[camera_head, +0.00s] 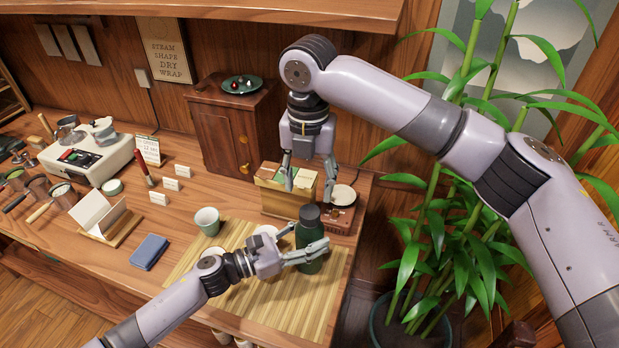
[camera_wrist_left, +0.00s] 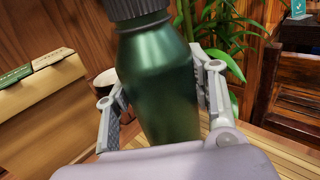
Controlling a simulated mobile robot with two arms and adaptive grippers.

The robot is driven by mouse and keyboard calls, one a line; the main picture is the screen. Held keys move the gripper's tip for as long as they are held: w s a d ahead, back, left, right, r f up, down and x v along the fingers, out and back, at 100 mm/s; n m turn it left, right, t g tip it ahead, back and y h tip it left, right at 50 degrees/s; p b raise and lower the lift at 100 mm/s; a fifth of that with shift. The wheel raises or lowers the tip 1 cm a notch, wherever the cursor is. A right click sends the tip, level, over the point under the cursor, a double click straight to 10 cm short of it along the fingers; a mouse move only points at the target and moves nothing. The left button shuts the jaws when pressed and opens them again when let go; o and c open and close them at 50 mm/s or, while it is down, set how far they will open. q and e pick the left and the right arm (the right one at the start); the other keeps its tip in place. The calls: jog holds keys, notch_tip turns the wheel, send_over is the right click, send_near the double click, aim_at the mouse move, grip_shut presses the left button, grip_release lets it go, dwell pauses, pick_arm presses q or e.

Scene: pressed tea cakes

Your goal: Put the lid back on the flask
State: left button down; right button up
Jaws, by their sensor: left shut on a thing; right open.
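The dark green flask (camera_head: 309,238) stands upright on the bamboo mat (camera_head: 235,303), near its back right part. A dark ribbed cap (camera_head: 310,212) sits on its top; the lower part of this cap also shows at the top edge of the left wrist view (camera_wrist_left: 138,8). My left gripper (camera_head: 312,252) is shut around the flask body, one finger on each side in the left wrist view. My right gripper (camera_head: 308,188) is open and empty, pointing down above and behind the flask, in front of the wooden box. I see no separate lid on the table.
A wooden box of packets (camera_head: 285,206) and a small tray with a white dish (camera_head: 339,214) stand behind the flask. A pale cup (camera_head: 207,221) is left of it. A blue book (camera_head: 149,252) lies further left. Tall plants (camera_head: 465,210) stand right of the table.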

aim_at(310, 211)
jog(key=n, duration=0.4)
jog(key=shift+r, duration=0.1)
jog(key=n, duration=0.3)
jog(key=shift+n, duration=0.4)
jog(key=shift+d+f, duration=0.1)
jog(key=shift+f, duration=3.85)
jog(key=shift+c, duration=0.2)
